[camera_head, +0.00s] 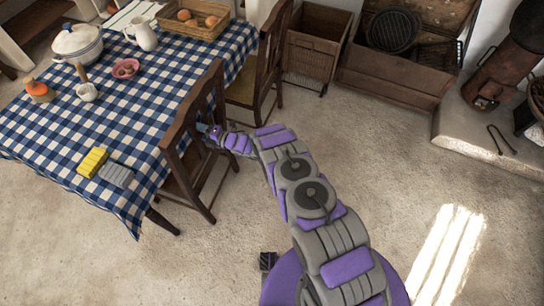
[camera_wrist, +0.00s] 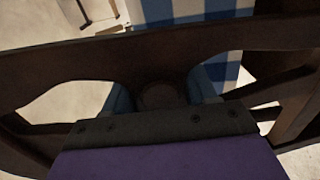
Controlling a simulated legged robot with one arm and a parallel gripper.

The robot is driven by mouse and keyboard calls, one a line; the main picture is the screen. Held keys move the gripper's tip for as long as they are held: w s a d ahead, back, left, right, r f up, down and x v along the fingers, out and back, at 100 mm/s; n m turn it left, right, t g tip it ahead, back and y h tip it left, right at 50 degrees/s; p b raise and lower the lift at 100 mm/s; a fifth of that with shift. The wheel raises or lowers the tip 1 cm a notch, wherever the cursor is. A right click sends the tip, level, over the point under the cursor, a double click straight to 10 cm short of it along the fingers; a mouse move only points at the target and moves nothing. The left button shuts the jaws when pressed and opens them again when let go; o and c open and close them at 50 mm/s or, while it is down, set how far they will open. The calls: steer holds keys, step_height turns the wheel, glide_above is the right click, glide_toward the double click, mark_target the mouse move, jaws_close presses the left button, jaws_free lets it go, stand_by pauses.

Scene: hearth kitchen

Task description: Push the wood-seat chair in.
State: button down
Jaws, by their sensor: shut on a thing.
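The dark wood-seat chair (camera_head: 186,172) stands at the near right side of the table (camera_head: 188,72). Its back faces me and part of its seat lies under the tablecloth edge. Much of the seat is hidden by the back.
A second chair (camera_head: 245,88) with a yellowish seat stands farther along the same side. Floor (camera_head: 90,250) in front is clear.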

steer(key=shift+s+d+f, duration=0.45)
steer(key=shift+d+f, duration=0.15)
steer(key=shift+f, duration=0.05)
steer(key=c, duration=0.7)
jaws_free()
steer(key=o, duration=0.3)
steer(key=shift+w+a, duration=0.2)
steer(key=shift+w, duration=0.05)
steer(key=shift+o, duration=0.2)
steer(key=shift+w+a+r, duration=0.1)
steer(key=shift+r, duration=0.05)
steer(key=shift+d+r, duration=0.2)
steer(key=shift+r, duration=0.1)
steer(key=shift+d+p, duration=0.1)
steer(key=shift+p, duration=0.2)
steer(key=shift+d+r+p, duration=0.1)
steer(key=shift+d+p, duration=0.25)
steer(key=shift+p, duration=0.1)
steer(key=p+v, duration=0.5)
steer(key=v, duration=0.6)
steer(key=shift+p, duration=0.3)
